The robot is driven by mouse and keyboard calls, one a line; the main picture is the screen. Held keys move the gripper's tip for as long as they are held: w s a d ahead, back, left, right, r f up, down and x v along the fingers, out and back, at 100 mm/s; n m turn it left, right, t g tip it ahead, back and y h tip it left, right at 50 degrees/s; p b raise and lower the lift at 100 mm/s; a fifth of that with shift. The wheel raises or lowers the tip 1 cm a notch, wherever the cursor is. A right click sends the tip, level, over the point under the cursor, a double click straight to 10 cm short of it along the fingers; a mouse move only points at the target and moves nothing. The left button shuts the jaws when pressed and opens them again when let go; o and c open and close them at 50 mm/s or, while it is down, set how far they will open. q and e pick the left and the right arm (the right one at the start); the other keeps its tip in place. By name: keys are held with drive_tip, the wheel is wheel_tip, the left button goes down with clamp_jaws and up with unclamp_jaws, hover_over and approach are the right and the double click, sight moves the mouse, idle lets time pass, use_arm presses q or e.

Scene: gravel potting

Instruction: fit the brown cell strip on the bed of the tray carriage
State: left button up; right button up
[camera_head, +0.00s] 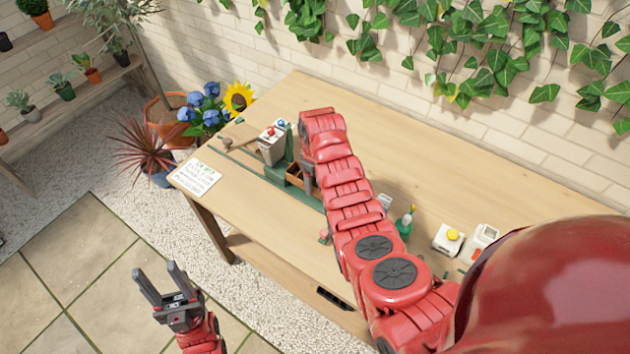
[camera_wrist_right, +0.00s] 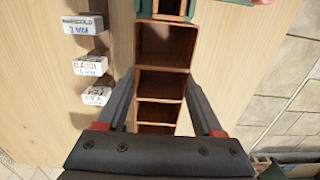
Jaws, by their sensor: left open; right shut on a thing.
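The brown cell strip (camera_wrist_right: 166,84), a row of open square cells, lies lengthwise between the fingers of my right gripper (camera_wrist_right: 163,90) in the wrist view. The gripper is shut on it, one finger along each long side. In the head view a bit of the strip (camera_head: 295,174) shows left of my right gripper (camera_head: 309,182), over the green rail (camera_head: 263,168). Green parts (camera_wrist_right: 144,9) border the strip's far end in the wrist view. I cannot tell whether the strip touches the carriage bed, which is mostly hidden. My left gripper (camera_head: 165,285) is open and empty, off the table.
A grey hopper-like box (camera_head: 272,148) stands behind the strip. Labelled white blocks (camera_wrist_right: 90,66) lie left of the strip in the wrist view. A card (camera_head: 195,179) lies at the table's left end. A green bottle (camera_head: 405,224) and white containers (camera_head: 447,239) stand right of my arm.

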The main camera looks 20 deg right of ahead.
drive_tip(key=shift+w, duration=0.1)
drive_tip(key=shift+f, duration=0.1)
idle(0.5)
drive_tip(key=shift+f+b, duration=1)
drive_tip(key=shift+b, duration=0.05)
drive_tip(key=shift+f, duration=0.2)
drive_tip(key=shift+f+b, duration=0.75)
drive_tip(key=shift+f+b, duration=0.1)
drive_tip(key=shift+b, duration=0.2)
idle(0.3)
drive_tip(key=o, duration=1.2)
drive_tip(key=shift+c, duration=0.2)
